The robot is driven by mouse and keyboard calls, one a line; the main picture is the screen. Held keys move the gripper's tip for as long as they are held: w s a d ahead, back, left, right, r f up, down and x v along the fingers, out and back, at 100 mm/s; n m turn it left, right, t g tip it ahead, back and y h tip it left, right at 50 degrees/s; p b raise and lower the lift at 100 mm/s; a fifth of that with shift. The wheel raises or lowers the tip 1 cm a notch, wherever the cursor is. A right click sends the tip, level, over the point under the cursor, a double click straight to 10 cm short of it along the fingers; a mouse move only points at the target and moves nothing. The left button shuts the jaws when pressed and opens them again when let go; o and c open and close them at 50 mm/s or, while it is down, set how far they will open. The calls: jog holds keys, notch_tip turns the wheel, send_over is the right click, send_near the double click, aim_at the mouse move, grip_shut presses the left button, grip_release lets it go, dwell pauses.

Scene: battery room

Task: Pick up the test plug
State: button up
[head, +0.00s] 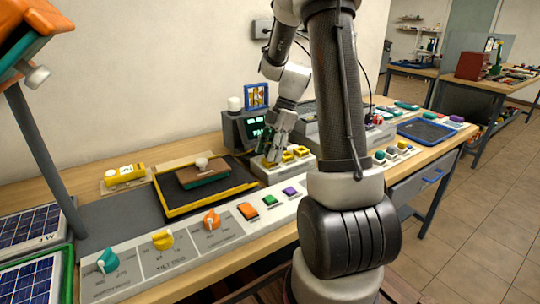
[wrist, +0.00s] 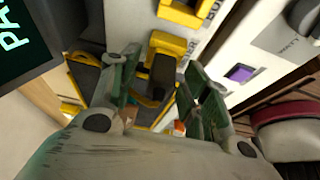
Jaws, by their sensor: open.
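My gripper (head: 275,154) is over the white block with yellow sockets, beside the small screen unit. In the wrist view my gripper (wrist: 158,88) has its two green-grey fingers apart. A dark piece (wrist: 162,80), at a yellow frame, shows between them; it may be the test plug, but I cannot tell surely. No contact with either finger is clear. The yellow frame (wrist: 168,44) sits on the white block (wrist: 200,47). In the head view the fingers hide part of that block, and I cannot pick out the plug there.
The screen unit (head: 245,130) stands close behind my gripper. A yellow-edged black tray (head: 170,209) with a brown-and-green block (head: 203,174) lies to the left. A panel with knobs and coloured buttons (head: 185,250) runs along the front. A blue tray (head: 427,131) lies at right.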

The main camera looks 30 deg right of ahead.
grip_shut()
